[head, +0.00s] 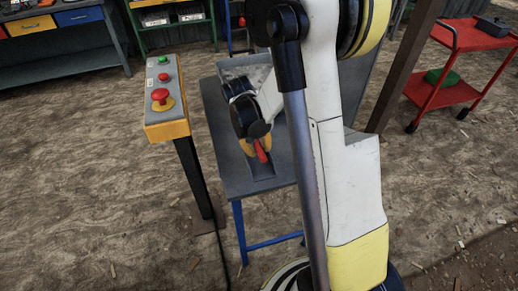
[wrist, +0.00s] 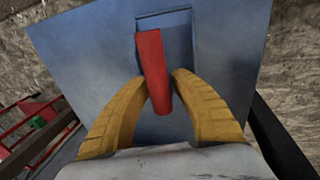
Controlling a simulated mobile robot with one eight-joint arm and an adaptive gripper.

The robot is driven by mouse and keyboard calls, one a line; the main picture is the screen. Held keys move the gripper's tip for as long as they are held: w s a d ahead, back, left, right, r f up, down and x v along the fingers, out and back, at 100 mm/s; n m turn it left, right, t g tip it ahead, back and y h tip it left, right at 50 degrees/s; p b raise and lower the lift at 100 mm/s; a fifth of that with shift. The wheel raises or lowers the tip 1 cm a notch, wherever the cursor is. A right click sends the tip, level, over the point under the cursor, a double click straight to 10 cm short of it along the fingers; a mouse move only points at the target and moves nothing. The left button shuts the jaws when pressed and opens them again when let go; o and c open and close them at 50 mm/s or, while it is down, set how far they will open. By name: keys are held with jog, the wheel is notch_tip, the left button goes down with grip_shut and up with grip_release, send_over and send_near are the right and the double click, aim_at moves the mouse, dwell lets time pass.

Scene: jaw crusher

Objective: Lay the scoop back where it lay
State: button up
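The scoop shows as a red handle (wrist: 154,70), slightly tilted, between the two yellow fingers of my gripper (wrist: 159,77) in the wrist view. The fingers are closed in around the handle, one on each side. In the head view the red handle (head: 261,151) points down toward the near part of the grey-blue table (head: 236,178), with my gripper (head: 255,147) above that table. A rectangular outline (wrist: 193,30) lies on the surface beyond and below the handle; I cannot tell whether it is a recess or the scoop's pan. Contact with the table cannot be told.
A grey tray (head: 228,63) sits at the table's far end, partly behind my arm. A yellow control box (head: 160,132) with red and green buttons stands on a post left of the table. A red trolley (head: 482,40) stands at the right. A dark post rises right of the table.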

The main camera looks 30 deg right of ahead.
jog(key=p+v, duration=0.4)
jog(key=v, duration=0.8)
jog(key=s+a+r+n+t+y, duration=0.2)
jog(key=s+a+r+t, duration=0.5)
jog(key=s+a+r, duration=0.5)
jog(key=shift+s+n+t+y, duration=0.3)
jog(key=shift+s+n+y, duration=0.15)
jog(key=shift+s, duration=0.6)
jog(key=shift+r, duration=0.15)
